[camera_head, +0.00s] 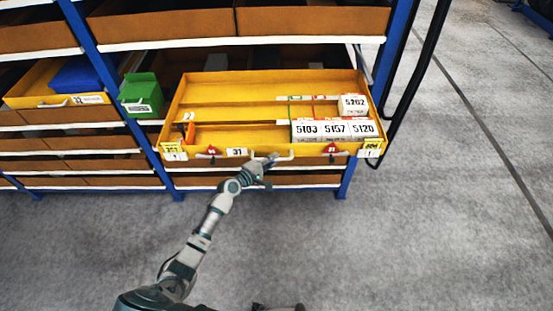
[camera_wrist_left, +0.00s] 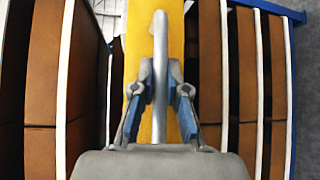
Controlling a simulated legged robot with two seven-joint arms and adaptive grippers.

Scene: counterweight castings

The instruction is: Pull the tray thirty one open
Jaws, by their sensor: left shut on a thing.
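The yellow tray (camera_head: 225,95) carries a label reading 31 (camera_head: 237,152) on its front and stands well out from the rack, with its inside showing. Its grey bar handle (camera_head: 285,157) is at the middle of the front. My left gripper (camera_head: 265,163) is at this handle. In the left wrist view the blue-padded fingers of my left gripper (camera_wrist_left: 160,92) are shut on the handle (camera_wrist_left: 159,40), one on each side, with the yellow tray front (camera_wrist_left: 138,40) behind. My right gripper does not show.
White boxes marked 5103, 5157 and 5120 (camera_head: 335,130) sit in the tray's right part, with 5202 (camera_head: 354,103) behind. The grey floor (camera_head: 440,230) is clear.

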